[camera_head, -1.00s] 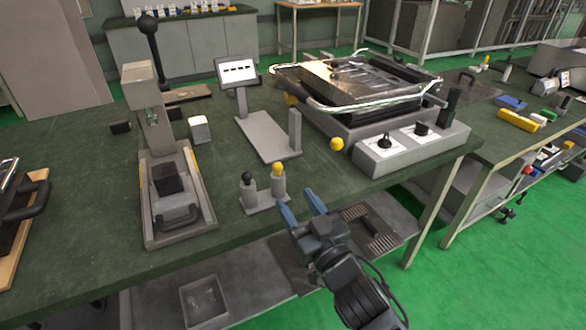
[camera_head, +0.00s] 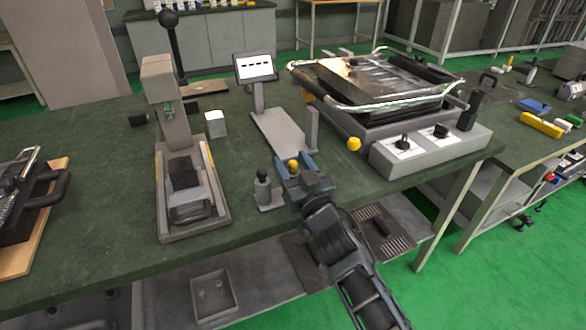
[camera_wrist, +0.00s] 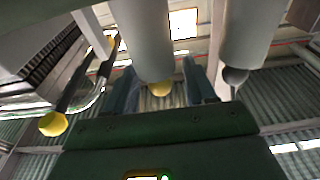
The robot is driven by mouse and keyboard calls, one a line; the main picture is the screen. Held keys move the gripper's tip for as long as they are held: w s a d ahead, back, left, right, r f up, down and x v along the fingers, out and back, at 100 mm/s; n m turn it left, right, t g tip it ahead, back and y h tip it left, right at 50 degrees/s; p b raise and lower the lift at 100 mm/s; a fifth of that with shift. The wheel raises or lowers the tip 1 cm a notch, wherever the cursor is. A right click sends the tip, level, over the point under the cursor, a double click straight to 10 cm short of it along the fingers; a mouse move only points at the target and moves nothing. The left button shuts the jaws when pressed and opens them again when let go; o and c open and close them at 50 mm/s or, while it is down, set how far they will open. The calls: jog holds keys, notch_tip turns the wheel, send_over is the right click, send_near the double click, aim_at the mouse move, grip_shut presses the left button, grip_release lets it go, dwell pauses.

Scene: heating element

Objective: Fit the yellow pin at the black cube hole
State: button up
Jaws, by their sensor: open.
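The yellow pin (camera_head: 293,165), a grey cylinder with a yellow ball top, stands upright in its small holder beside the black-topped pin (camera_head: 262,178). My gripper (camera_head: 293,162) is open, with its blue fingers on either side of the yellow ball. The wrist view appears inverted; there the yellow ball (camera_wrist: 159,89) lies between the two fingers (camera_wrist: 161,80), and the black ball (camera_wrist: 235,76) is outside them. Contact cannot be told. The black cube (camera_head: 185,173) sits in the grey press fixture (camera_head: 163,215) to the left. I cannot make out its hole.
A display stand (camera_head: 254,67) stands behind the pins. A machine with chrome handles (camera_head: 400,106) and a yellow knob (camera_head: 354,144) is to the right. A white block (camera_head: 215,124) stands beside the press. The green tabletop (camera_head: 110,190) left of the press is partly clear.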

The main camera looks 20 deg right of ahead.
grip_shut()
dwell(0.5)
